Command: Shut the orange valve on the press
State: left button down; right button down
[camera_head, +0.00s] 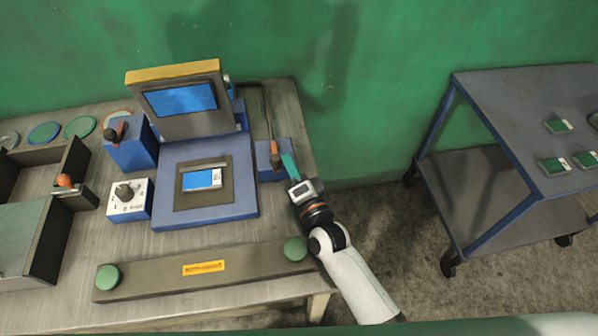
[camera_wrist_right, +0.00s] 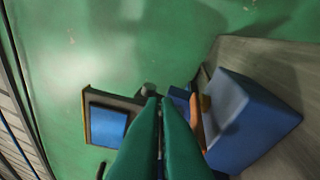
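The press (camera_head: 205,195) is a blue base with a tilted display at its back, standing on the workbench. At its right side is a blue block with the narrow orange valve handle (camera_head: 274,156) and a thin pipe running back. My right gripper (camera_head: 288,162) is just right of this handle, its green fingers pointing toward the back. In the right wrist view the fingers (camera_wrist_right: 161,103) are together with nothing seen between them. The orange handle (camera_wrist_right: 206,122) is right of them, partly hidden, against the blue block (camera_wrist_right: 255,120); contact cannot be told. My left gripper is out of view.
A blue block with a dark-knobbed lever (camera_head: 112,134) and a white dial box (camera_head: 128,199) stand left of the press. A grey bar with green buttons (camera_head: 205,270) lies along the bench front. A trolley (camera_head: 520,120) stands at right, with floor between.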

jog(key=v, duration=0.2)
jog(key=a+b+v, duration=0.1)
jog(key=v, duration=0.2)
jog(key=b+v, duration=0.1)
jog(key=v, duration=0.2)
jog(key=shift+s+a+f, duration=0.25)
jog(key=shift+a+f, duration=0.05)
jog(key=shift+s+d+f+b, duration=0.15)
jog(key=shift+s+d+b, duration=0.2)
jog(key=shift+s+d, duration=1)
jog(key=shift+d, duration=0.05)
jog(key=shift+s+d, duration=0.1)
jog(key=shift+s, duration=0.2)
jog(key=shift+d, duration=0.1)
